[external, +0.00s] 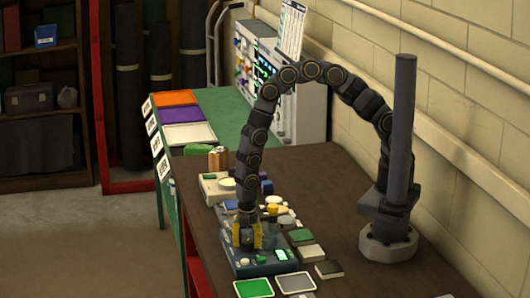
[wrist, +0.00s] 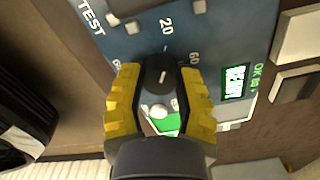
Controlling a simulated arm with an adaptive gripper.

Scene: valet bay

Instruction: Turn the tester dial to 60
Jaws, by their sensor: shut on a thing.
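The tester (external: 258,268) is a dark blue box on the brown table in the external view. Its panel (wrist: 222,22) fills the upper middle of the wrist view, with printed "20" and "60" marks. The tester dial (wrist: 162,88) is a dark round knob with a white pointer line, directed roughly toward the top of the picture, left of the right-hand "60". My gripper (external: 247,236) points down over the tester. In the wrist view its yellow fingers (wrist: 160,72) are shut on the dial, one on each side. A lit green display (wrist: 236,81) reads "READY".
Green and grey trays (external: 254,288) lie in front of the tester. Small green, white and dark blocks (external: 312,253) sit to its right. Several small devices and a beige box (external: 214,188) stand behind it. The table's right side is clear up to my base.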

